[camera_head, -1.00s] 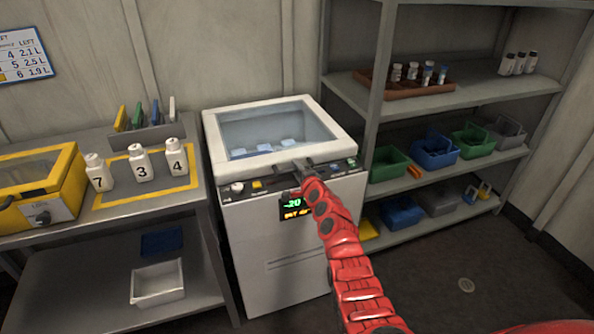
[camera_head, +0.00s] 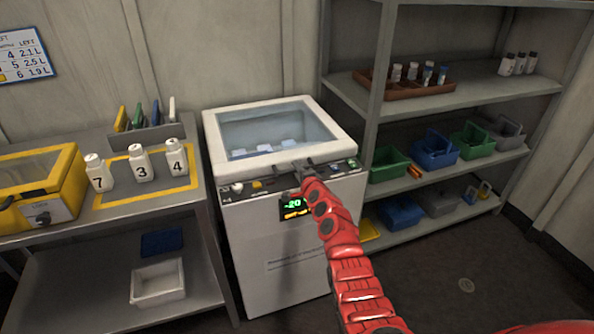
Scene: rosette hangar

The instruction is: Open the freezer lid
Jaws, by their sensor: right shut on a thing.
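The white chest freezer (camera_head: 275,245) stands in the middle, between the bench and the shelf rack. Its lid (camera_head: 232,168) has a clear window, and pale blue things show dimly through it. The lid looks closed. My right arm, red, reaches up from the bottom right to the freezer's front edge. My right gripper (camera_head: 300,172) is shut at the front middle of the lid, on what seems to be the lid handle, which the gripper mostly hides. A display (camera_head: 293,207) below reads -20. My left gripper is not in view.
On the left bench stand white bottles marked 7 (camera_head: 99,173), 3 (camera_head: 139,163) and 4 (camera_head: 174,158), beside a yellow case (camera_head: 42,190). The grey rack (camera_head: 372,100) at right holds several coloured bins and a brown tray (camera_head: 405,88). The floor at lower right is clear.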

